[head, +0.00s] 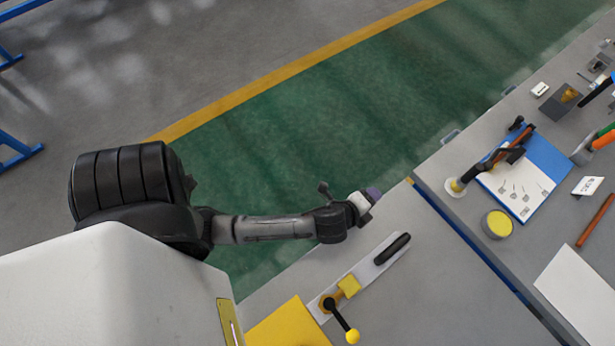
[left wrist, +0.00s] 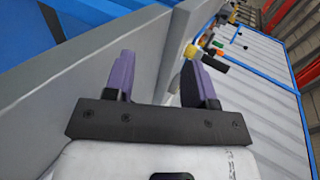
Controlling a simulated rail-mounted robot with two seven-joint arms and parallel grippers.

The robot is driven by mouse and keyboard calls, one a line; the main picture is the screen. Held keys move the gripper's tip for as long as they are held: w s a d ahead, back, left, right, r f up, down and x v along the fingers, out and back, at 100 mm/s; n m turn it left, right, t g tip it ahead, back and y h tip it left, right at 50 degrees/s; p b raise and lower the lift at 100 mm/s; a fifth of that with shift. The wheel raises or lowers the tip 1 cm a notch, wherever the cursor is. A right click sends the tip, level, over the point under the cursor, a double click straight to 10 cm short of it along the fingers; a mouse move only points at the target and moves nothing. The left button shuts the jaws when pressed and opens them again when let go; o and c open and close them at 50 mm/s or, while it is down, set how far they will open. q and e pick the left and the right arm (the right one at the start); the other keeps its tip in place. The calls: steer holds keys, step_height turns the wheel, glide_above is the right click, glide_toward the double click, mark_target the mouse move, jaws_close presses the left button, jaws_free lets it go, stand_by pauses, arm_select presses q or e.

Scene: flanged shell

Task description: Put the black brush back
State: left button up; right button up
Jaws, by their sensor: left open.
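A black, brush-like piece with a yellow band (head: 465,179) stands tilted at the near left of the bench, by a pale round base. I cannot tell for sure that it is the black brush. A dark piece with a brown shaft (head: 508,151) lies beside it over a blue and white board (head: 545,165). My left gripper (head: 373,193), with purple fingers, is to the left of these, by the near table's edge. In the left wrist view the gripper (left wrist: 160,75) is open, with nothing between its fingers. My right gripper is out of view.
A yellow-topped tin (head: 498,224) and a white sheet (head: 580,285) are on the bench. A plate with a black handle (head: 395,248) and a yellow-knobbed lever (head: 345,325) lies on the near table. Green floor (head: 330,110) is open beyond.

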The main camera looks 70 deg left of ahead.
arm_select(q)
steer(key=s+d+n+g+h, duration=0.1)
steer(key=s+n+g, duration=0.3)
steer(key=s, duration=0.6)
steer(key=s+d+n+g+h, duration=0.2)
steer(key=s+n+g+h, duration=0.1)
steer(key=s+n, duration=0.5)
steer(key=shift+s+r+n+g, duration=0.2)
steer(key=shift+s+n+g, duration=0.2)
steer(key=shift+s, duration=0.6)
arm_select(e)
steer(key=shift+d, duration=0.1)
arm_select(q)
steer(key=shift+d, duration=0.1)
